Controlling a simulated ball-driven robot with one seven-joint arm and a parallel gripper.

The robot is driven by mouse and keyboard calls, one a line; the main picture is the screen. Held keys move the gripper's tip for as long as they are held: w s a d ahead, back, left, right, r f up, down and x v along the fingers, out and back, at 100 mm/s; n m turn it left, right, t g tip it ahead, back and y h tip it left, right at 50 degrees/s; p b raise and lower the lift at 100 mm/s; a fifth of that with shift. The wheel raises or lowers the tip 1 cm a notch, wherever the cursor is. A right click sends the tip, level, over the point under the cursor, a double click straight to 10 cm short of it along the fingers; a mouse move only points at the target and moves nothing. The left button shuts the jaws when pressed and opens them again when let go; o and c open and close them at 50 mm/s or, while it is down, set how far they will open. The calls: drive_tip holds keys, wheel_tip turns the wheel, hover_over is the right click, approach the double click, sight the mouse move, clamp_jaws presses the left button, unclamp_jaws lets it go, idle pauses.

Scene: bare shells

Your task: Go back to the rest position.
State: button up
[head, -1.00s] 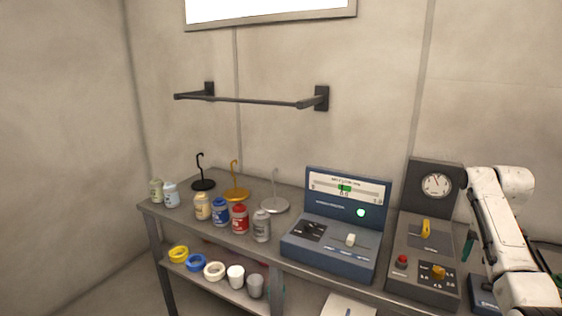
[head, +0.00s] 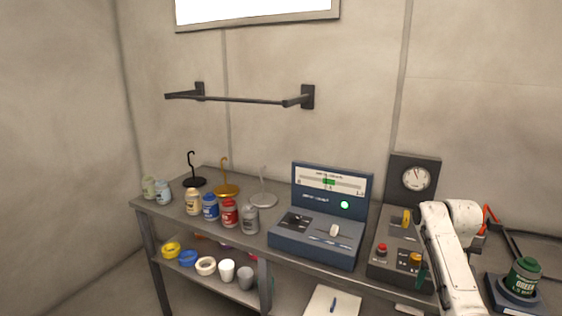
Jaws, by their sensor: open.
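My white arm (head: 455,255) is at the lower right of the head view, folded at its upper joint, in front of the right part of the bench. The gripper's fingers cannot be made out, and nothing is seen held.
A grey console with a dial (head: 416,179) stands behind my arm, partly covered. A blue console (head: 316,240) is left of it. Several jars (head: 229,212) and hook stands (head: 227,190) fill the left bench (head: 285,262). A green jar (head: 524,277) stands right of my arm.

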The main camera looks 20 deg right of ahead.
drive_tip(key=s+a+f+n, duration=0.2)
drive_tip(key=s+a+f, duration=0.1)
drive_tip(key=a+f, duration=0.55)
drive_tip(key=s+a+f+n, duration=0.3)
drive_tip(key=s+a+f, duration=0.15)
drive_tip(key=a, duration=0.75)
drive_tip(key=s+a+n, duration=0.2)
drive_tip(key=s+a, duration=0.3)
drive_tip(key=s, duration=0.5)
drive_tip(key=s+a+n, duration=0.3)
drive_tip(key=s+a, duration=0.2)
drive_tip(key=s, duration=0.5)
drive_tip(key=shift+a+f+t, duration=0.25)
drive_tip(key=shift+a+t, duration=0.05)
drive_tip(key=shift+a, duration=0.1)
